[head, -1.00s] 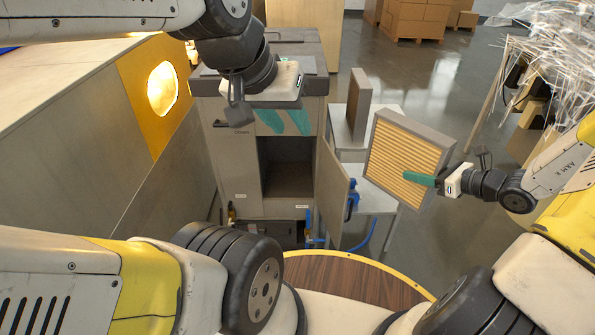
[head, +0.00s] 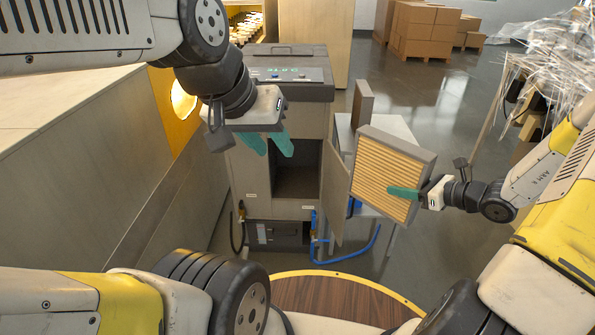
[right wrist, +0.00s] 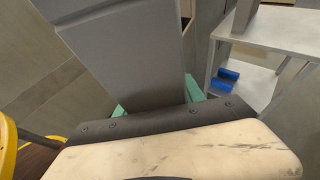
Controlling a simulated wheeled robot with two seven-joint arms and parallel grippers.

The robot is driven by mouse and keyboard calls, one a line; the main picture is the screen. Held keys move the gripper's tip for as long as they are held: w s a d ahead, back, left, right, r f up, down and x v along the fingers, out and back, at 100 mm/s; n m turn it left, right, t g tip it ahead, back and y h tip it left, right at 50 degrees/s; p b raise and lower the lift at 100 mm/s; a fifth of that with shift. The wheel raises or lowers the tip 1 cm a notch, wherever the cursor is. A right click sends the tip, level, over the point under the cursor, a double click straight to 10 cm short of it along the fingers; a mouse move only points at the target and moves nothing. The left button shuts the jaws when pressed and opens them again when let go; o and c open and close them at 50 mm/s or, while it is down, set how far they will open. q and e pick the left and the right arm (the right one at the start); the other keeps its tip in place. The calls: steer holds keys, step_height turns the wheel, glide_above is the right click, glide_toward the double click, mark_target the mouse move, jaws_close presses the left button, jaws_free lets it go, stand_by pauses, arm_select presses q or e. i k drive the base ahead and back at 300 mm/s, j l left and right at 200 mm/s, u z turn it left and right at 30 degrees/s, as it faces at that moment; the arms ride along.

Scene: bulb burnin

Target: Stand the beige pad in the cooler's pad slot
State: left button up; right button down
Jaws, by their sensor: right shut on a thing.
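The beige pad (head: 383,176), pleated in a grey frame, is held up in the air right of the cooler, tilted. My right gripper (head: 404,192) is shut on its right edge. In the right wrist view the pad's grey frame (right wrist: 130,50) sits between the teal fingers. The grey cooler (head: 254,190) stands in the middle with a dark open compartment (head: 297,172). Its door (head: 335,195) is swung open to the right, just left of the pad. The slot inside cannot be made out. My left gripper (head: 269,144) is open and empty in front of the cooler's upper front.
A light side table (head: 398,130) behind the pad bears a grey-framed panel (head: 362,104). Blue hose (head: 352,255) runs low at the cooler's right. A round wooden top (head: 335,298) is in front. A wooden wall (head: 70,150) stands left.

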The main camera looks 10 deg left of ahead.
mark_target(299, 181)
steer(key=i+j+u, duration=0.2)
steer(key=j, duration=0.2)
steer(key=j+u, duration=0.2)
steer(key=j, duration=0.25)
steer(key=i+j+u, duration=0.15)
steer(key=j, duration=0.2)
steer(key=i+j+u, duration=0.2)
steer(key=j, duration=0.15)
